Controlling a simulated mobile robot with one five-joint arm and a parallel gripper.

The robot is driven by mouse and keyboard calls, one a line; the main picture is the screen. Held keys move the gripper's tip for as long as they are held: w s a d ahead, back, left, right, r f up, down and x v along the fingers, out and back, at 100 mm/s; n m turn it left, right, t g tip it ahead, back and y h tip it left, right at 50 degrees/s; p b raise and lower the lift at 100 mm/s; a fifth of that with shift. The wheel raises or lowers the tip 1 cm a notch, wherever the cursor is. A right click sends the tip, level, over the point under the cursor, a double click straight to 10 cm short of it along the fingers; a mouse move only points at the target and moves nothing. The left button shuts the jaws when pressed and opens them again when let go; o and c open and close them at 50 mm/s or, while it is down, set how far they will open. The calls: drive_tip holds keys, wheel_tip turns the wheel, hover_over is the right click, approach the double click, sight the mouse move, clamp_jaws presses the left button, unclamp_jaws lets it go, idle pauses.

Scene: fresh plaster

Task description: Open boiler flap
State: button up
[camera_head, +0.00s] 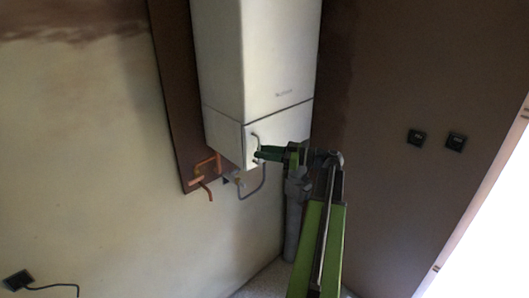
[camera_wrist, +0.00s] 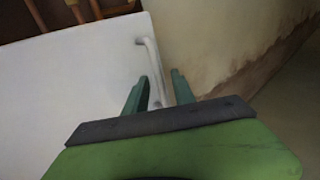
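The white boiler (camera_head: 255,55) hangs on the wall, with its flap (camera_head: 285,125) as the lower front panel. The flap looks shut, though my arm hides part of it. A slim curved handle (camera_head: 256,139) stands on the flap near its left edge. My gripper (camera_head: 258,155) is at the handle's lower part. In the wrist view the handle (camera_wrist: 151,62) runs down between the two green fingers of my gripper (camera_wrist: 160,82), on the white flap (camera_wrist: 70,95). The fingers are apart, with a gap visible on the right side of the handle.
Copper pipes (camera_head: 204,172) and a grey looped hose (camera_head: 258,190) hang below the boiler. A grey vertical pipe (camera_head: 292,225) stands in the corner behind my arm. Two dark sockets (camera_head: 436,139) are on the right wall. A black cable (camera_head: 55,286) lies at lower left.

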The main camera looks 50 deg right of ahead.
drive_tip(key=shift+c, duration=0.4)
clamp_jaws()
idle(0.9)
